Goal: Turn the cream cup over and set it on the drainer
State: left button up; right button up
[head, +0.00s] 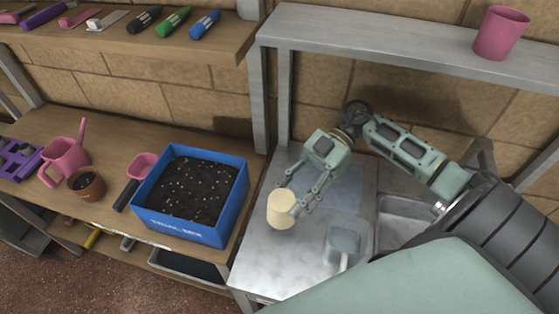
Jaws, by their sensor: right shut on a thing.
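The cream cup (279,212) is at the centre of the head view, over the left part of the metal drainer (262,268). My right gripper (288,198) is shut on the cup, with its fingers reaching down to it from the upper right. The cup looks slightly tilted. A plain pale round end faces up, and no opening shows. I cannot tell whether its lower end touches the metal. My left gripper is not in view.
A grey scoop-like thing (345,242) lies on the metal right of the cup. A sink basin (405,215) is further right. A blue soil box (188,232) stands close on the left. A pink cup (500,34) stands on the shelf above.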

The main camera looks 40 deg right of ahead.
jog(key=shift+f+b, duration=3.7)
jog(key=shift+f, duration=0.15)
jog(key=shift+f+b, duration=0.3)
jog(key=shift+f, duration=0.3)
jog(key=o, duration=1.3)
jog(key=shift+d+r, duration=0.1)
jog(key=shift+d, duration=0.15)
jog(key=v, duration=0.6)
jog(key=shift+w+d+r, duration=0.15)
jog(key=shift+d, duration=0.3)
